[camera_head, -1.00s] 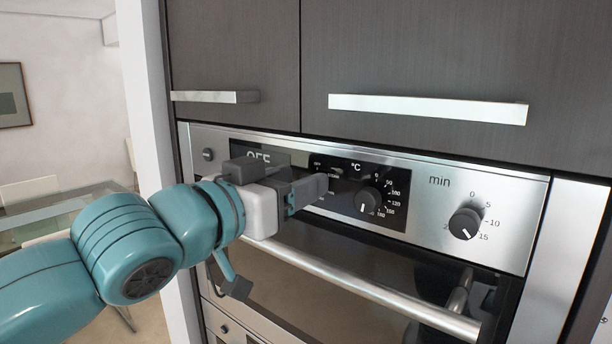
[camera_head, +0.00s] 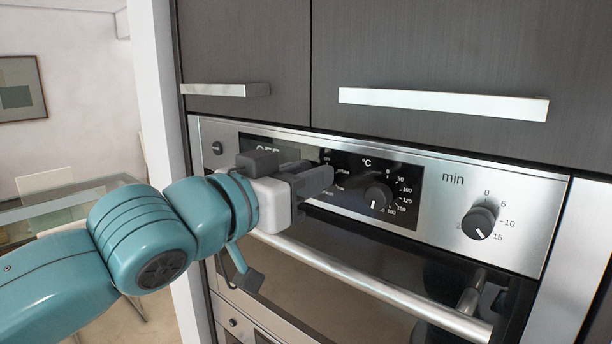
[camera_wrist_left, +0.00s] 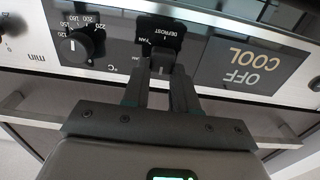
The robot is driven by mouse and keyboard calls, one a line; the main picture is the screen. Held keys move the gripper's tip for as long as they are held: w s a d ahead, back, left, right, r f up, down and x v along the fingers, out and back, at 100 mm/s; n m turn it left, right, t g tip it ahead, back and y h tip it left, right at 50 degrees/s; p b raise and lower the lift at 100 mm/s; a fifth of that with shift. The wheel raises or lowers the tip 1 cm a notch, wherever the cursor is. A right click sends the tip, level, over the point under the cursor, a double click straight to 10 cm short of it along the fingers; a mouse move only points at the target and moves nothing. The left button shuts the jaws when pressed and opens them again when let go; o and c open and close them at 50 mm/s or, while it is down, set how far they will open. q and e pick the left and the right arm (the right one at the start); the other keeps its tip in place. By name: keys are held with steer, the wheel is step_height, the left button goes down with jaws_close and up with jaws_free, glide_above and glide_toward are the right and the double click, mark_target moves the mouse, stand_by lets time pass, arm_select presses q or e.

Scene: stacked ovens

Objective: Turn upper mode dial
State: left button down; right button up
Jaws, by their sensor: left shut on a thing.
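The upper oven's mode dial (camera_wrist_left: 162,58) is a small dark knob below the printed mode labels in the left wrist view. It sits between the fingertips of my left gripper (camera_wrist_left: 162,72), which is shut on it. In the head view my left gripper (camera_head: 322,180) reaches the control panel from the left, and its fingers hide the dial. The dial's pointer cannot be made out. The display beside it reads OFF COOL (camera_wrist_left: 240,72) in the left wrist view. My right gripper is not in view.
The temperature dial (camera_head: 378,196) is close to the right of my left gripper, and the minute dial (camera_head: 479,222) is farther right. The oven door's bar handle (camera_head: 370,285) runs below. Cupboard handles (camera_head: 440,103) stick out above the panel.

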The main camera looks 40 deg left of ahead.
arm_select(q)
steer(key=shift+m, duration=0.3)
steer(key=shift+d+f+m+b, duration=0.15)
steer(key=shift+m+b, duration=0.55)
steer(key=shift+m, duration=0.3)
steer(key=m+b, duration=0.1)
steer(key=m, duration=0.2)
steer(key=shift+d+m, duration=0.15)
steer(key=shift+m, duration=0.15)
steer(key=m+b, duration=0.1)
steer(key=m, duration=0.1)
steer(key=shift+d+f+m, duration=0.1)
steer(key=shift+m, duration=0.3)
steer(key=m, duration=0.3)
steer(key=shift+d+f+m, duration=0.1)
steer(key=shift+m, duration=0.2)
steer(key=m, duration=0.5)
steer(key=shift+f, duration=0.15)
steer(key=m, duration=0.4)
steer(key=m+p, duration=0.1)
steer(key=m, duration=0.1)
steer(key=shift+f, duration=0.25)
